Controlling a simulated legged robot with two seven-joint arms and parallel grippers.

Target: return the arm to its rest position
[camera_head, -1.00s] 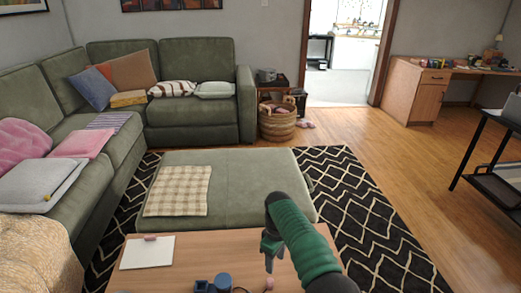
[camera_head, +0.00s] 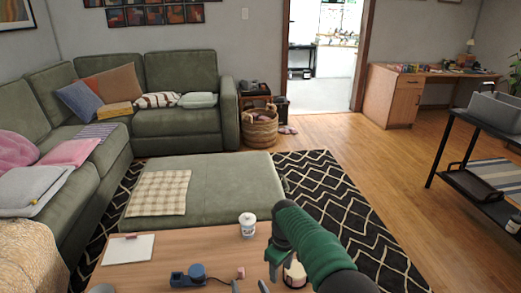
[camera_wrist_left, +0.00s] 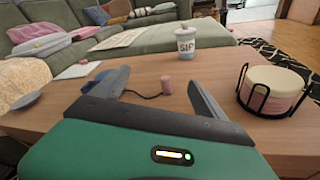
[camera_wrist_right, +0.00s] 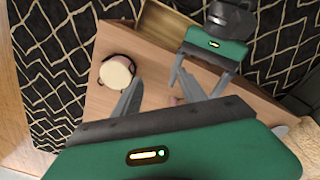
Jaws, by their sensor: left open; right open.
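My left gripper (camera_head: 249,287) is open at the bottom edge of the head view, over the wooden coffee table (camera_head: 180,246). My right arm reaches in from the lower right. Its gripper (camera_head: 276,273) points down near a pink and white round container (camera_head: 295,273) in a wire holder. In the right wrist view its jaws (camera_wrist_right: 161,78) are open and empty, with the container (camera_wrist_right: 116,71) left of them and my left gripper beyond.
A white cup (camera_head: 248,224) stands on the table's far side. The green ottoman (camera_head: 230,180) is behind the table. A black shelf (camera_head: 460,150) stands at far right.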

